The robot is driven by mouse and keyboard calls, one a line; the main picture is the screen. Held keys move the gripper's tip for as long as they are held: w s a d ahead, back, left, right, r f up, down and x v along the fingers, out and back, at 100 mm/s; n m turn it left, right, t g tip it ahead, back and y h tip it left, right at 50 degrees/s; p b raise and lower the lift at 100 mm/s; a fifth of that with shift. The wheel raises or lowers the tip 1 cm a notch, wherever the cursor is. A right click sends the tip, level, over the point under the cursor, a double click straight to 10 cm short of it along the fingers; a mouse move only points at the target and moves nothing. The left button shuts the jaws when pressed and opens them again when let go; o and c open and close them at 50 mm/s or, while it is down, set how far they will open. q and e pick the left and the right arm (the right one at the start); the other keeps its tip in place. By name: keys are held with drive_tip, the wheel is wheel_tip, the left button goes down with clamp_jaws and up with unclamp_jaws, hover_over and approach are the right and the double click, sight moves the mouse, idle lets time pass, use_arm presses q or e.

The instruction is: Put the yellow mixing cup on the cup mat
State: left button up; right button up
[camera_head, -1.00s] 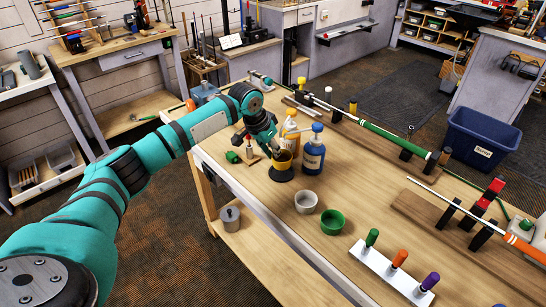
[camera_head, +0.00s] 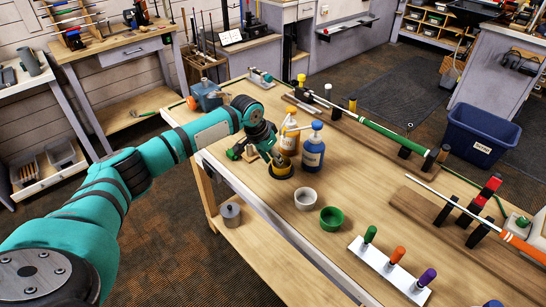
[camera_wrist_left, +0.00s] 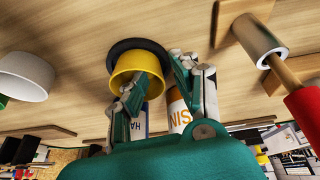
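The yellow mixing cup (camera_head: 283,168) is upright over the round black cup mat (camera_head: 273,176) near the table's left edge. In the left wrist view, the yellow cup (camera_wrist_left: 132,62) appears to rest on the black mat (camera_wrist_left: 122,46), which shows behind its base. My left gripper (camera_head: 275,156) is at the cup's rim. In the left wrist view, the left gripper (camera_wrist_left: 165,78) has its fingers spread, one over the cup's mouth and the other beside its right wall with a narrow gap. It looks open. My right gripper is out of view.
A blue-labelled bottle (camera_head: 313,152) and an orange-labelled bottle (camera_head: 289,136) stand close behind the cup. A white cup (camera_head: 305,199) and a green cup (camera_head: 332,218) stand nearer the front. A white rack (camera_head: 388,272) holds coloured grips. Golf clubs lie on stands to the right.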

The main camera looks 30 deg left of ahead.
use_arm(q)
drive_tip(key=b+v, duration=0.1)
drive_tip(key=v, duration=1.1)
drive_tip(key=shift+r+b, duration=0.2)
drive_tip(key=shift+b, duration=0.2)
drive_tip(key=shift+f, duration=0.1)
